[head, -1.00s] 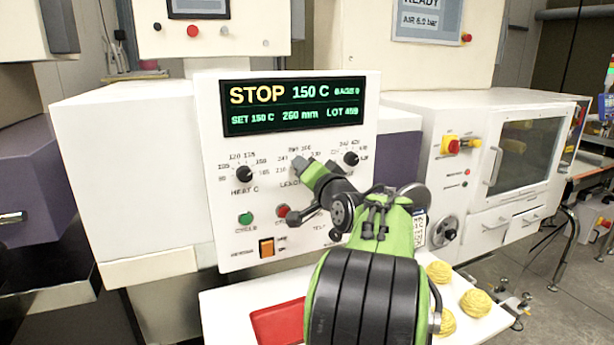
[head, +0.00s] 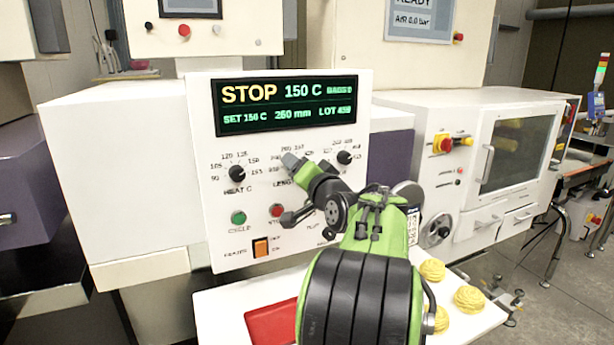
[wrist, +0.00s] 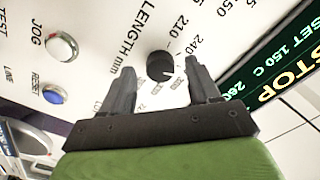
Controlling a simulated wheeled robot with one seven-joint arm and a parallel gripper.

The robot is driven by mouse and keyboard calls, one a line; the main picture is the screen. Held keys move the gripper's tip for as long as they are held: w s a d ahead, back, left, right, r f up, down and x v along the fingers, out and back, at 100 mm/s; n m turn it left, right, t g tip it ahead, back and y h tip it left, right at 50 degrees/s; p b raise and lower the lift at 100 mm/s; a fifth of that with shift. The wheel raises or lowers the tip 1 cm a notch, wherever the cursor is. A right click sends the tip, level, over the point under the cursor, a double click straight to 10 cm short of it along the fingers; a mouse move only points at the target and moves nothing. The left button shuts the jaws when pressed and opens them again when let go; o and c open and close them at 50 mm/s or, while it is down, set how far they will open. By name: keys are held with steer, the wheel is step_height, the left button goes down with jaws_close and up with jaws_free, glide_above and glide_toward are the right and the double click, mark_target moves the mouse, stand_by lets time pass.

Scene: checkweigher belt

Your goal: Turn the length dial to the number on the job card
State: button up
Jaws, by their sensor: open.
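The length dial (wrist: 160,66) is a small black round knob on the white panel, with printed numbers around it; 210 and 240 are legible in the wrist view. Its pointer direction cannot be made out. My gripper (wrist: 158,72) is open, its two dark fingers on either side of the dial; I cannot tell whether they touch it. In the head view my gripper (head: 297,166) hides the dial. The display (head: 285,104) reads STOP, 150 C, SET 150 C and a length that looks like 260 mm. I see no job card.
The heat dial (head: 237,173) is left of my gripper and another black dial (head: 345,157) is close on its right. A green button (head: 238,217), a red button (head: 277,210) and an orange switch (head: 261,247) sit below. A red tray (head: 271,325) and yellow bundles (head: 469,299) lie lower.

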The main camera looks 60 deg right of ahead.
steer(key=b+v, duration=0.1)
steer(key=v, duration=1.4)
steer(key=shift+s, duration=0.15)
steer(key=shift+a, duration=0.1)
